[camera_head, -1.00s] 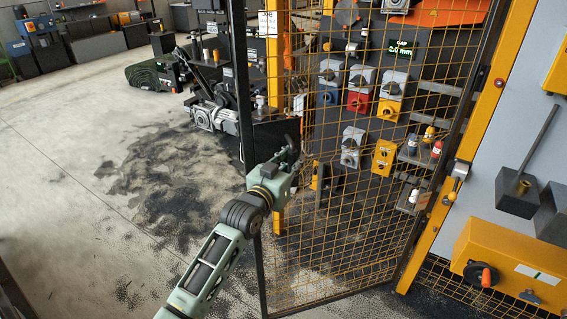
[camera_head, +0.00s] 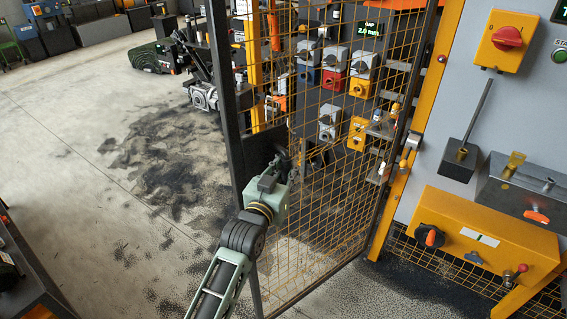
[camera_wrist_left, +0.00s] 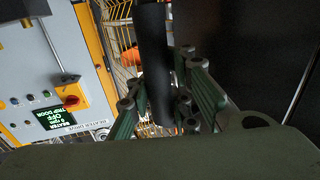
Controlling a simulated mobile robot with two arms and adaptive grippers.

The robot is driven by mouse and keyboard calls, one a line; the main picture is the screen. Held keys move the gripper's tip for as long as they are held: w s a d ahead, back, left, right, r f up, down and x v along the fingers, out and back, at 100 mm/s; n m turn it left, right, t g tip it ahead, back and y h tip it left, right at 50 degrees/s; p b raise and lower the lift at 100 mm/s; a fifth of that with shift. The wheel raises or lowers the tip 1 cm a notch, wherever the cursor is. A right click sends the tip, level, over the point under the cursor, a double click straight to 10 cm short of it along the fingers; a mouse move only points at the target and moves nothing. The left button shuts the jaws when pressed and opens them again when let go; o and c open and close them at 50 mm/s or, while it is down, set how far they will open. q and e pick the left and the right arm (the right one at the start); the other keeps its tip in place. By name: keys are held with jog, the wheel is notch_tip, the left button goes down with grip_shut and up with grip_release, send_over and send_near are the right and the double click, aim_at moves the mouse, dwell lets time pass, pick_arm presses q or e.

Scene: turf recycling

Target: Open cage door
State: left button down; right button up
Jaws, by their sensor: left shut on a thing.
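The cage door (camera_head: 325,215) is a dark frame with yellow wire mesh. It stands ajar, its dark left upright (camera_head: 226,120) nearer to me and its right side by the yellow post (camera_head: 413,135). My left gripper (camera_head: 283,165) is at the door's left side, about mid-height. In the left wrist view, its green fingers (camera_wrist_left: 160,112) are shut around a dark upright bar (camera_wrist_left: 155,60). In the head view the fingertips are partly hidden, so the exact grip spot is unclear. My right gripper is not in view.
Right of the door is a grey panel with a red-knobbed yellow switch (camera_head: 507,42) and a yellow box (camera_head: 485,235). Switches and shelves stand behind the mesh. The concrete floor (camera_head: 90,190) at left is mostly open, with dark crumbs scattered over it.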

pick_arm(q)
jog(key=shift+a+f, duration=0.3)
jog(key=shift+f, duration=0.15)
jog(key=c, duration=2.1)
grip_release()
jog(key=o, duration=0.4)
jog(key=shift+s+a+r, duration=0.15)
jog(key=shift+s+a, duration=0.05)
jog(key=shift+a, duration=0.05)
jog(key=shift+c, duration=0.2)
jog(key=shift+o, duration=0.8)
jog(key=shift+s+a+r, duration=0.1)
jog(key=shift+a+r, duration=0.05)
jog(key=shift+d, duration=0.2)
jog(key=v, duration=1.2)
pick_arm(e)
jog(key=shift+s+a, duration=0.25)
